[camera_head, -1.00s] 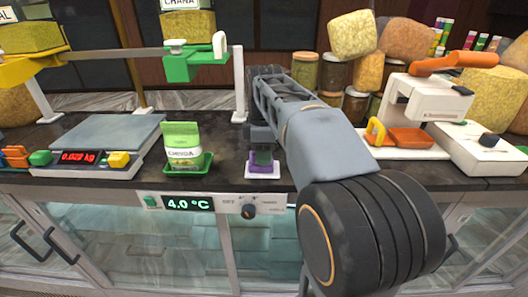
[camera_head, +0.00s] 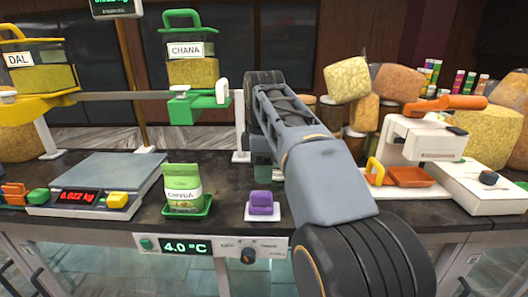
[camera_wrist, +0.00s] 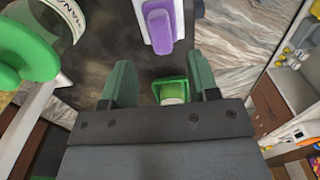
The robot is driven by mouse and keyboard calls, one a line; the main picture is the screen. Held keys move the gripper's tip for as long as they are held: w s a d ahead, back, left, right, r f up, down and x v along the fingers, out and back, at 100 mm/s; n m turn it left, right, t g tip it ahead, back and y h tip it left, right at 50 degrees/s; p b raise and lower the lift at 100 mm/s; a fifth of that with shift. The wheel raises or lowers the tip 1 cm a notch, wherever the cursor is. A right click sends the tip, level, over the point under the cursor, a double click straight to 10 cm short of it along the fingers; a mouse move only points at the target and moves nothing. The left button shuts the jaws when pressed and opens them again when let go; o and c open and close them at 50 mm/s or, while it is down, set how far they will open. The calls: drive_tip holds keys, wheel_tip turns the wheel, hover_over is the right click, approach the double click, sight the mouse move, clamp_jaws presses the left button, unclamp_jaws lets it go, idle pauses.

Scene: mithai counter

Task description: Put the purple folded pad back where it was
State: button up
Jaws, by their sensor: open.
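The purple folded pad (camera_head: 261,200) lies on a small white plate (camera_head: 264,217) at the counter's front edge, right of the chenda-type packet. In the wrist view the pad (camera_wrist: 158,28) is at the top, on its white plate (camera_wrist: 146,8), beyond my fingertips. In the head view my arm hides most of the gripper.
A green-and-white packet (camera_head: 182,182) stands in a green tray (camera_head: 187,207) left of the pad. A scale (camera_head: 108,172) is further left. A hanging CHANA jar (camera_head: 192,70) is behind. A white machine with an orange handle (camera_head: 447,103) stands right.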

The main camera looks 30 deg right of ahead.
sight(264, 193)
drive_tip(key=shift+r, duration=2.2)
